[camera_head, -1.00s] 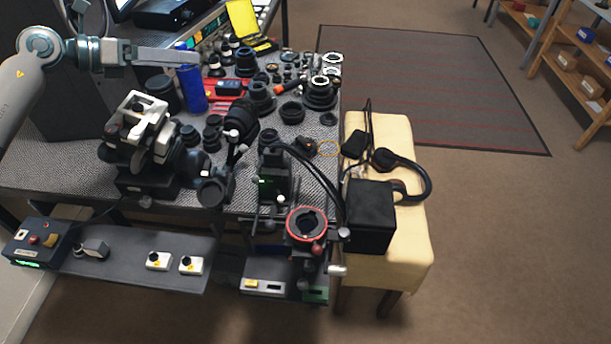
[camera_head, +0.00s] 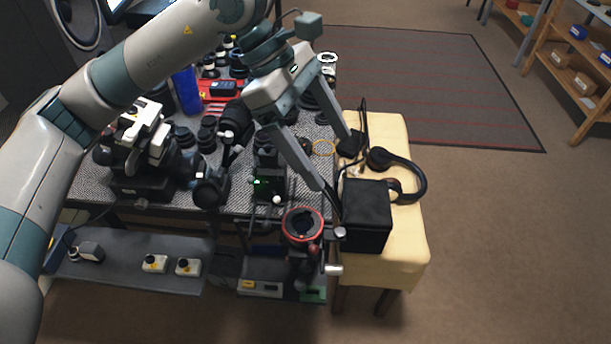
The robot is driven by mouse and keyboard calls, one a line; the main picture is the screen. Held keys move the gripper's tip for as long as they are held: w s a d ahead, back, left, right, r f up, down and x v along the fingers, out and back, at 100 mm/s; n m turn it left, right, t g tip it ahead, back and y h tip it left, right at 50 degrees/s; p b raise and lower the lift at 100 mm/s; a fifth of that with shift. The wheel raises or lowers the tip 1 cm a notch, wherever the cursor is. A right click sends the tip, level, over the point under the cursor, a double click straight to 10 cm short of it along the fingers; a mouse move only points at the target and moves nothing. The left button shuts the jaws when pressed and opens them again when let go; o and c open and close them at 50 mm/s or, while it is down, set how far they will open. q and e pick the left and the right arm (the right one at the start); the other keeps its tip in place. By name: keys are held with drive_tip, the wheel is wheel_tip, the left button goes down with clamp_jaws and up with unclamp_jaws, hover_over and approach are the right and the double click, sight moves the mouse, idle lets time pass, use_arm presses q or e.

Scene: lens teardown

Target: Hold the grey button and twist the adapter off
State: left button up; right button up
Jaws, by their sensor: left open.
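The adapter appears to be the black ring with a red rim (camera_head: 303,224), held upward-facing in a stand at the front edge of the bench. I cannot pick out the grey button for sure at this size. My left gripper (camera_head: 336,163) is open and empty, its two fingers apart and pointing down and right. In the picture it is above and slightly right of the red-rimmed ring, and apart from it. My left arm covers much of the bench's left and back. My right gripper is not in view.
A black box (camera_head: 366,212) and headphones (camera_head: 411,178) lie on the cream stool right of the stand. A microscope-like device (camera_head: 143,150) stands on the bench's left. A low shelf (camera_head: 120,273) holds two white button boxes. The floor on the right is free.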

sight(305, 227)
use_arm(q)
wheel_tip(305, 227, down, 6)
drive_tip(key=s+a+m+t+y, duration=0.1)
drive_tip(key=s+a+t+y, duration=0.1)
drive_tip(key=y, duration=0.4)
drive_tip(key=shift+s+a+r+m, duration=0.15)
drive_tip(key=shift+a+r+m, duration=0.15)
drive_tip(key=shift+a, duration=0.1)
drive_tip(key=shift+f, duration=0.1)
drive_tip(key=shift+f, duration=5.95)
drive_tip(key=c, duration=1.2)
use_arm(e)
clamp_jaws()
